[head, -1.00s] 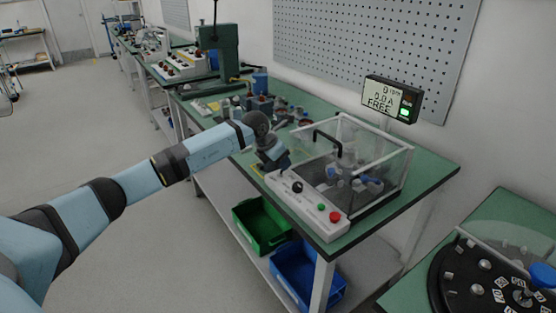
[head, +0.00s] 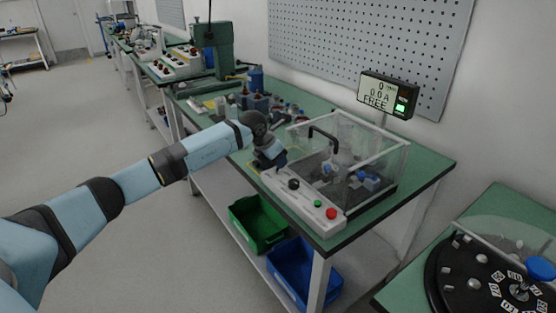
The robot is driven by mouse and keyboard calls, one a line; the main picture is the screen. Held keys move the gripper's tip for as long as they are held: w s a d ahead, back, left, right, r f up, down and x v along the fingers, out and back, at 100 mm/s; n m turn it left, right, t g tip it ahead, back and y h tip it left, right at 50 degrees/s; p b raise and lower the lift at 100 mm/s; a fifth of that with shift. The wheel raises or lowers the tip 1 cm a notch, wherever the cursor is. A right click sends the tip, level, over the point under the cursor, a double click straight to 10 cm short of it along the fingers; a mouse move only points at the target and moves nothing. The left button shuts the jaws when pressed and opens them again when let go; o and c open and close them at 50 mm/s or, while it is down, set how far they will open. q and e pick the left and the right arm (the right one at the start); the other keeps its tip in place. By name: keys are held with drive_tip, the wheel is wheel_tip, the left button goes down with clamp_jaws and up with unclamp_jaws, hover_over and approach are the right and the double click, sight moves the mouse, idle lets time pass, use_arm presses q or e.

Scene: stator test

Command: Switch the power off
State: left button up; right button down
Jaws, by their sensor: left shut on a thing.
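My left gripper (head: 270,160) reaches down at the left end of the white control panel (head: 300,205), in front of the clear-covered test box. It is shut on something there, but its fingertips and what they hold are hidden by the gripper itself. The display (head: 387,95) on the wall side reads 0, 0.0 A and FREE, with a lit green lamp (head: 400,109). My right gripper is not in view.
The clear cover (head: 375,145) with a black handle (head: 324,132) stands over the test fixture behind the panel. Green (head: 262,238) and blue (head: 303,292) bins are below the bench. A black round dial plate (head: 462,273) is at the lower right. Open floor lies left.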

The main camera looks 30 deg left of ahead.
use_arm(q)
drive_tip(key=shift+s, duration=0.1)
drive_tip(key=shift+s+a+p, duration=0.2)
drive_tip(key=shift+s+a, duration=0.1)
drive_tip(key=shift+s, duration=0.35)
drive_tip(key=shift+s+a+p, duration=0.15)
drive_tip(key=shift+s+a, duration=0.1)
drive_tip(key=shift+s, duration=0.35)
drive_tip(key=o, duration=0.4)
drive_tip(key=shift+o, duration=0.2)
drive_tip(key=shift+s+a+r+p, duration=0.1)
drive_tip(key=shift+s+r+p, duration=0.05)
drive_tip(key=shift+r+p, duration=0.3)
drive_tip(key=p+v, duration=0.2)
drive_tip(key=v, duration=0.3)
drive_tip(key=shift+s+p, duration=0.1)
drive_tip(key=shift+p, duration=0.2)
